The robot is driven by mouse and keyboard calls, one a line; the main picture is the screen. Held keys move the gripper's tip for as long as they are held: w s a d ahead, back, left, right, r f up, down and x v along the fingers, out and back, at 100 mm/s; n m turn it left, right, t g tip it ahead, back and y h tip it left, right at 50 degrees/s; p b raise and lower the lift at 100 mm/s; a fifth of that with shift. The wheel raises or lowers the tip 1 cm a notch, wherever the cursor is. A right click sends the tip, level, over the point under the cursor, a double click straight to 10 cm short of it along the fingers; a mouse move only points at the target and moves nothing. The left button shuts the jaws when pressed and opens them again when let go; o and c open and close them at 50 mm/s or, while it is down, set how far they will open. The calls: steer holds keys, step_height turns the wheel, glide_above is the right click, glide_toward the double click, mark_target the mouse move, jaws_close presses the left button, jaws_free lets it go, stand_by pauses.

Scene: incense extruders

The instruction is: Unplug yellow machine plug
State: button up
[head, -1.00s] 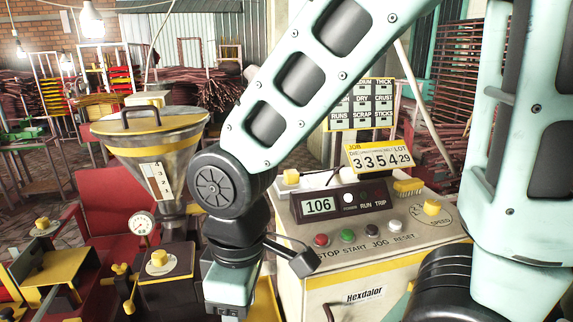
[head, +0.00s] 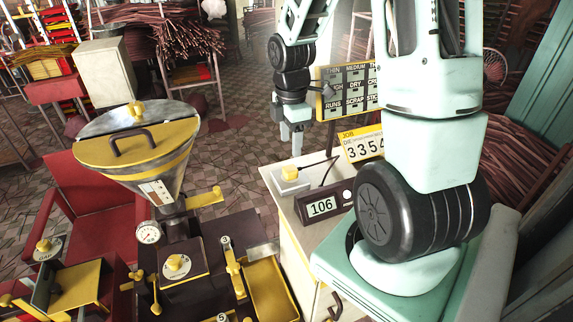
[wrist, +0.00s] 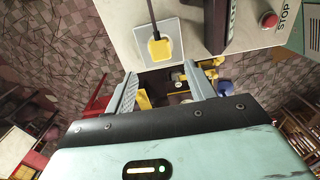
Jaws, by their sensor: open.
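The yellow plug (head: 290,174) sits in a pale square socket box (head: 285,187) on the cream console's top left corner. A dark cable runs from it. In the wrist view the yellow plug (wrist: 158,49) lies on the light socket plate (wrist: 174,28), with its cord leading up. My gripper (head: 291,138) hangs pointing down, above and a little behind the plug in the head view. In the wrist view its two fingers (wrist: 160,72) are apart with nothing between them, and the plug shows just beyond the fingertips. The height gap is hard to judge.
A display reading 106 (head: 321,207) stands close beside the plug. A sign board (head: 350,90) and yellow job sign (head: 362,143) stand near my arm. The extruder hopper (head: 138,150) is at left. A red stop button (wrist: 268,20) is on the console.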

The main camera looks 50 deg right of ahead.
mark_target(290, 168)
steer(key=shift+f, duration=0.1)
step_height(290, 168, down, 9)
steer(key=b, duration=0.7)
steer(key=shift+p, duration=0.35)
stand_by(1.2)
jaws_close()
steer(key=shift+r+p, duration=3.15)
steer(key=shift+p, duration=0.1)
